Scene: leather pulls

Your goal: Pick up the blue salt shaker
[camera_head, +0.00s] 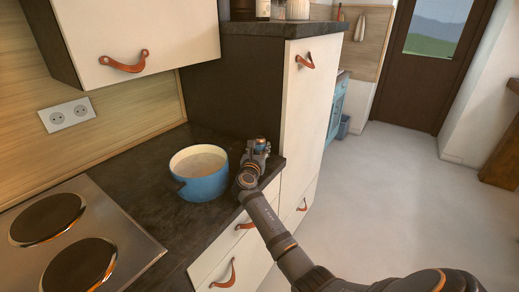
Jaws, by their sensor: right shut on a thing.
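My right gripper (257,150) is over the dark countertop near its far right corner, to the right of the blue pot. It is shut on the blue salt shaker (260,142). Only a small part of the shaker, with a metallic top, shows at the gripper's far end; the fingers and wrist hide the rest. I cannot tell whether the shaker touches the countertop. My left gripper is not in view.
A blue pot (204,185) with a pale inside stands just left of my gripper. A stove (128,236) with dark hotplates is at lower left. A tall cabinet (303,110) with leather pulls rises behind my gripper. Open floor (390,205) lies to the right.

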